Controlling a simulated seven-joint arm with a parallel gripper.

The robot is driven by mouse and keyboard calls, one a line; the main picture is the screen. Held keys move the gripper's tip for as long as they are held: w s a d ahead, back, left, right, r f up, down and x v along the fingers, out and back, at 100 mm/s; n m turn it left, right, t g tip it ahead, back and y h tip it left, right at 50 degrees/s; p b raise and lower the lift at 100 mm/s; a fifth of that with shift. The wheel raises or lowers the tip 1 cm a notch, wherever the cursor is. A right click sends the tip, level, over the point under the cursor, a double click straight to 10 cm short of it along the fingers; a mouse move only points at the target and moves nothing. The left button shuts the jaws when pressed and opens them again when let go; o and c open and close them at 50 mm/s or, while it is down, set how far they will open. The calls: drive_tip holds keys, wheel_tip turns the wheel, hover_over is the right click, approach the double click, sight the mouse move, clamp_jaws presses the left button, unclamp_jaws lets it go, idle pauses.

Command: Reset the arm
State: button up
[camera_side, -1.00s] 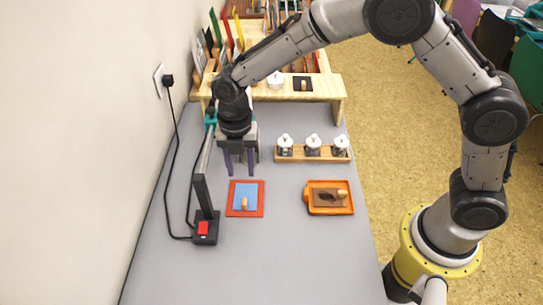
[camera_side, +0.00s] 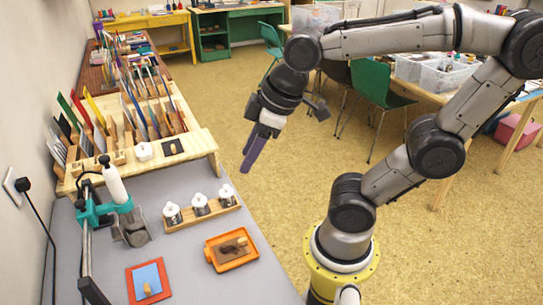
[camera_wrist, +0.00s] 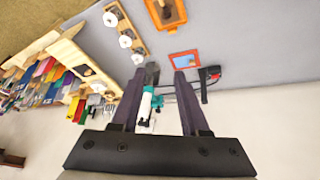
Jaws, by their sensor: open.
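My gripper (camera_side: 256,152) hangs in the air over the floor, right of the grey table (camera_side: 200,285), with its purple fingers pointing down and left. In the wrist view its two fingers (camera_wrist: 160,75) stand apart with nothing held between them. A white-handled tool with a metal lower part (camera_side: 117,185) sits at the teal clamp of a stand (camera_side: 86,260) on the table; it also shows in the wrist view (camera_wrist: 146,103), beyond the fingers. A red-framed blue pad (camera_side: 149,280) and an orange tray with a brown pad (camera_side: 231,249) lie on the table, each with a small wooden piece.
A wooden rack (camera_side: 171,205) holds three white-lidded jars. A wooden shelf (camera_side: 200,146) with coloured cards stands at the table's far end. A green chair (camera_side: 372,80) and a table with clear bins (camera_side: 440,72) stand behind my arm. The floor between is open.

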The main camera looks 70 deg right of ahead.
drive_tip(key=s+m, duration=0.2)
drive_tip(key=s+d+f+m, duration=0.1)
drive_tip(key=s, duration=0.1)
drive_tip(key=shift+m+t, duration=0.3)
drive_tip(key=shift+t, duration=0.1)
idle(0.9)
